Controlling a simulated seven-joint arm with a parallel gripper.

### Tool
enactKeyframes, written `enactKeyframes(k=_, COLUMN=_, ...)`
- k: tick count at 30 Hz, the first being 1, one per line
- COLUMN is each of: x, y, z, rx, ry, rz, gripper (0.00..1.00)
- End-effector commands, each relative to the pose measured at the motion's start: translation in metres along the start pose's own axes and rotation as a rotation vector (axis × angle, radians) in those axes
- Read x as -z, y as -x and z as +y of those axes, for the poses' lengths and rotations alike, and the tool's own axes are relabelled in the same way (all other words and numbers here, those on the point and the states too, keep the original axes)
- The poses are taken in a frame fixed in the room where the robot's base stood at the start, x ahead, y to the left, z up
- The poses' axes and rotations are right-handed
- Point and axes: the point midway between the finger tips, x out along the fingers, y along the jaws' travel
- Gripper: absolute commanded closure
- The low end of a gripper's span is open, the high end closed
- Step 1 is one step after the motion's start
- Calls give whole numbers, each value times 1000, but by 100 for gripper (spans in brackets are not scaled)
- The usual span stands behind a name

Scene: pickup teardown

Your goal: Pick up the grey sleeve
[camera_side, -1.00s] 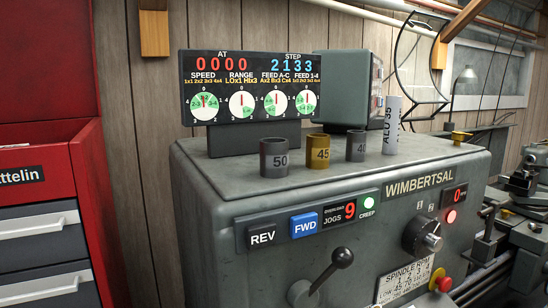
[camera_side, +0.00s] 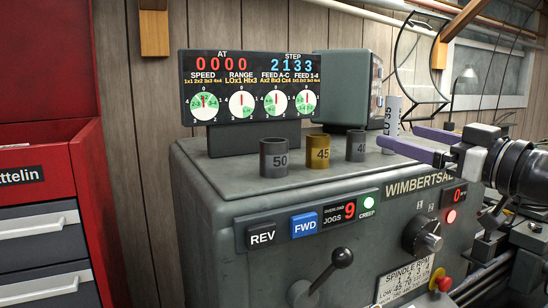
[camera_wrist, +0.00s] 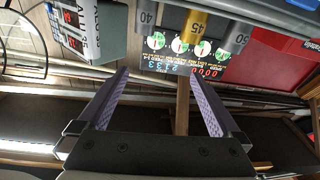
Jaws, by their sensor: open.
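Two grey sleeves stand upright on the machine's top: a darker one marked 50 (camera_side: 274,158) at the left and one marked 40 (camera_side: 356,146) at the right. The brass sleeve marked 45 (camera_side: 318,152) stands between them. In the wrist view the 40 sleeve (camera_wrist: 148,13), the brass sleeve (camera_wrist: 194,28) and the 50 sleeve (camera_wrist: 236,36) show at the top, upside down. My gripper (camera_side: 398,136) is open and empty, to the right of the 40 sleeve and apart from it. Both fingers also show in the wrist view (camera_wrist: 159,75).
A tall light cylinder (camera_side: 391,112) stands behind the fingers, partly hidden. A display panel (camera_side: 250,90) stands behind the sleeves. Bare machine top (camera_side: 225,165) lies left of the 50 sleeve. A red cabinet (camera_side: 60,90) stands at the far left.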

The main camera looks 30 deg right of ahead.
Motion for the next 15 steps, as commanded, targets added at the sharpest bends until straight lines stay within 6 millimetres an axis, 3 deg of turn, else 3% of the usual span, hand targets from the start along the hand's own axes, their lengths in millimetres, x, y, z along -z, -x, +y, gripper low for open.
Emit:
enactKeyframes(k=3, x=0, y=-22, z=-37, rx=-32, ry=-52, rz=-30, gripper=0)
enactKeyframes(k=9, x=-17, y=-26, z=-116, rx=73, ry=-104, rz=-105, gripper=0)
enactKeyframes(k=12, x=-22, y=-22, z=-138, rx=119, ry=-92, rz=-116, gripper=0)
enactKeyframes(k=15, x=-23, y=-24, z=-145, rx=134, ry=-90, rz=-116, gripper=0)
